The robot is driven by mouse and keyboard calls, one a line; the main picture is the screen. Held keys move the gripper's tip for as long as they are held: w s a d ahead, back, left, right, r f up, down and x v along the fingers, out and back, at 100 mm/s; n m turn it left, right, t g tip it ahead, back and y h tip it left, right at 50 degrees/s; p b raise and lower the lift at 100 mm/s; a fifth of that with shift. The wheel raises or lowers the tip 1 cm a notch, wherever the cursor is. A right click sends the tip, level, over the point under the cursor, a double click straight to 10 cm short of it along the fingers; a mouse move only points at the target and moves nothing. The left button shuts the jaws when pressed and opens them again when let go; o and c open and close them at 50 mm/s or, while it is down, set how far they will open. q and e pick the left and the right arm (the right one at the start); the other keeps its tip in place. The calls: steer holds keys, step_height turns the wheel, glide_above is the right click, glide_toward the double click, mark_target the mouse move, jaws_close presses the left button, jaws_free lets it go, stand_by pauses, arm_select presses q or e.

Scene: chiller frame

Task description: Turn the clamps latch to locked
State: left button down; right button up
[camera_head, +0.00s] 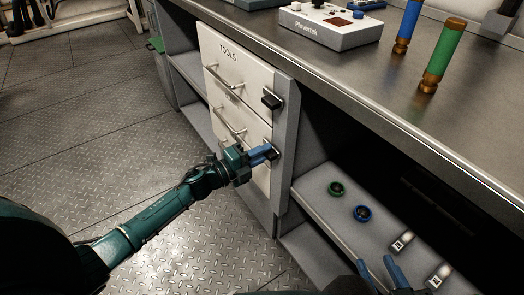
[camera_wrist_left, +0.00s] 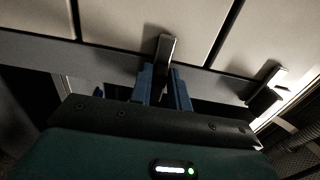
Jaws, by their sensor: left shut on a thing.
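A black clamp latch (camera_head: 275,154) sits on the grey upright strip at the right edge of the white drawer unit, beside the lower drawers. My left gripper (camera_head: 266,153) reaches it from the left, its blue fingers shut on the latch. In the left wrist view the dark latch (camera_wrist_left: 166,50) stands up between the blue fingers (camera_wrist_left: 164,82). A second black latch (camera_head: 271,99) is higher on the same strip, clear of the gripper. It also shows in the left wrist view (camera_wrist_left: 268,82). My right gripper (camera_head: 382,274) is at the bottom edge, fingers apart, partly cut off.
The white drawers (camera_head: 226,75) have metal bar handles. The worktop (camera_head: 400,90) above carries a white device (camera_head: 330,30) and blue and green cylinders.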

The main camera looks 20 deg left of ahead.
stand_by(0.5)
arm_select(q)
steer(key=c, duration=1.4)
jaws_free()
steer(key=p+v, duration=0.1)
steer(key=v, duration=1.2)
steer(key=shift+p, duration=0.35)
arm_select(e)
steer(key=shift+s+d+r+m+g, duration=0.2)
steer(key=shift+s+r+m+g, duration=0.1)
steer(key=shift+s+r, duration=0.1)
steer(key=shift+w+r, duration=0.1)
